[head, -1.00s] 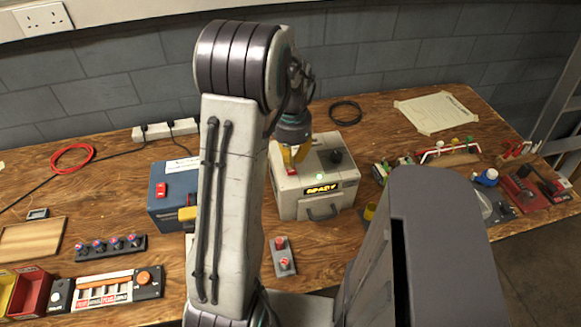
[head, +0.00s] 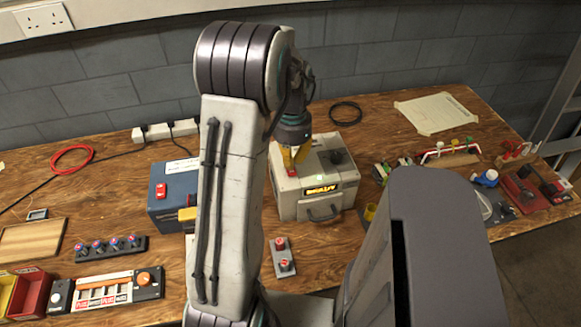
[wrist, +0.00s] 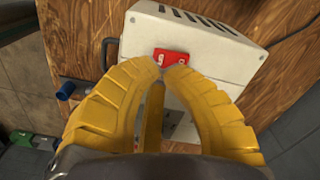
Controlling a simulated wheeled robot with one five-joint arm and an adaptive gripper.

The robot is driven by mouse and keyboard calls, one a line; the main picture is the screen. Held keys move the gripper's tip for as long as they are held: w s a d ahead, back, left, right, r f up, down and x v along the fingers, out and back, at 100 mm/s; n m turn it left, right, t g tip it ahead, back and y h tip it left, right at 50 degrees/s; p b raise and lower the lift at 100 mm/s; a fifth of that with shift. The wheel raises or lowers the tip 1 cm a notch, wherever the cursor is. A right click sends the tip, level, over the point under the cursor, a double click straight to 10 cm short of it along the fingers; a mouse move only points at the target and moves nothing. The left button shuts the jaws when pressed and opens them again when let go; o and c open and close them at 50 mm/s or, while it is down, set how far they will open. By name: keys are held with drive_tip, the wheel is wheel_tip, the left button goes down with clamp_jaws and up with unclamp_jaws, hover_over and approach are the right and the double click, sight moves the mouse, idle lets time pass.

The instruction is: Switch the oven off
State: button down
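The oven (head: 330,208) is a cream box on the bench, with a front handle, a lit yellow display and a small green light. A red rocker switch (head: 291,172) is on its top; the switch also shows in the wrist view (wrist: 169,57), on the pale oven casing (wrist: 215,58). My gripper (head: 294,170) points down at the switch. In the wrist view its yellow fingers (wrist: 162,72) curve together, with the tips at the near edge of the switch. They look shut and empty. Whether they touch the switch I cannot tell.
A blue box (head: 168,207) with its own red switch stands to the left, partly behind my arm. A small plate with two red buttons (head: 282,258) lies in front. A coiled black cable (head: 345,113) lies behind the oven.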

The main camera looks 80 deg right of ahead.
sight(292, 172)
drive_tip(key=shift+f+b, duration=1.5)
drive_tip(key=shift+f, duration=0.4)
idle(1.4)
drive_tip(key=shift+r+p, duration=2.85)
drive_tip(key=shift+r, duration=0.7)
